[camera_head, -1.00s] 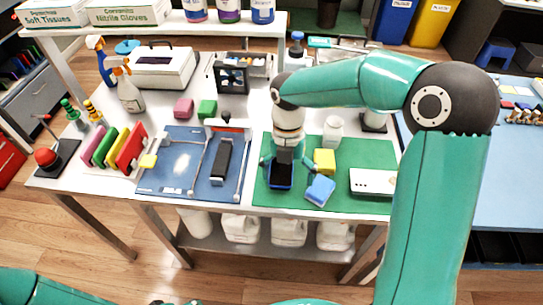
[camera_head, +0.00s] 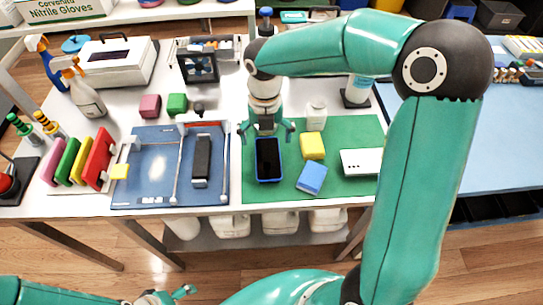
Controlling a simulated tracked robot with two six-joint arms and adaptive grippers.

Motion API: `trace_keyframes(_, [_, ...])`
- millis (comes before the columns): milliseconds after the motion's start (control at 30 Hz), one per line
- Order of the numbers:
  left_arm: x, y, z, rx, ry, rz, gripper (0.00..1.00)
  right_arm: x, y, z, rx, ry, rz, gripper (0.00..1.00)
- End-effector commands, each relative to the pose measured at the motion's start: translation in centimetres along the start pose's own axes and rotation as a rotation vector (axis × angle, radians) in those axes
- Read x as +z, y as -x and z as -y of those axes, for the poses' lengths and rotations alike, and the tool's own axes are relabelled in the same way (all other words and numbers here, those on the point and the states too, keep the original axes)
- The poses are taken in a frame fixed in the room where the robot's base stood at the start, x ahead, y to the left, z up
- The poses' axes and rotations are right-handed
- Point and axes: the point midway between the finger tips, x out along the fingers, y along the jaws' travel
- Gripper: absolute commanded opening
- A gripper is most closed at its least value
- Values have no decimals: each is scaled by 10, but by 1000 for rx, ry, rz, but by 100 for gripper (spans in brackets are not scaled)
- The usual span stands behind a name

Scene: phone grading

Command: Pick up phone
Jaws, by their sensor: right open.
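A phone (camera_head: 268,160) with a dark screen and blue edge lies flat on the green mat (camera_head: 350,133), near the mat's left side. My right gripper (camera_head: 267,134) is open at the far end of the phone, its fingers spread to either side. I cannot tell whether a finger touches the phone. Part of my left arm and gripper (camera_head: 165,298) shows at the bottom edge, far from the phone; its jaws are unclear.
Yellow (camera_head: 312,146) and blue (camera_head: 311,178) blocks and a white box (camera_head: 360,162) lie right of the phone. A white bottle (camera_head: 316,112) stands behind.

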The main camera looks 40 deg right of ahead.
Motion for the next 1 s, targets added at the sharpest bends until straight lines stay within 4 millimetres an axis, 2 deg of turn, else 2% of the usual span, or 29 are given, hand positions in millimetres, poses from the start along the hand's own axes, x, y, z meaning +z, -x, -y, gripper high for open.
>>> trace_keyframes(33, [0, 0, 0, 0, 0, 0, 88, 0, -6, 0, 0, 1, -2, 98])
trace_keyframes(267, [0, 0, 0, 0, 0, 0, 88, -1, -19, 0, 0, 2, -1, 98])
trace_keyframes(600, [0, 2, -1, 0, 0, 0, 88, -4, -62, 4, 0, 1, -3, 98])
trace_keyframes(867, [0, 2, -1, 0, 0, 0, 88, -4, -65, 4, 1, 2, 0, 98])
trace_keyframes(1000, [0, 2, -1, 0, 0, 0, 88, -4, -65, 4, 1, 2, 0, 78])
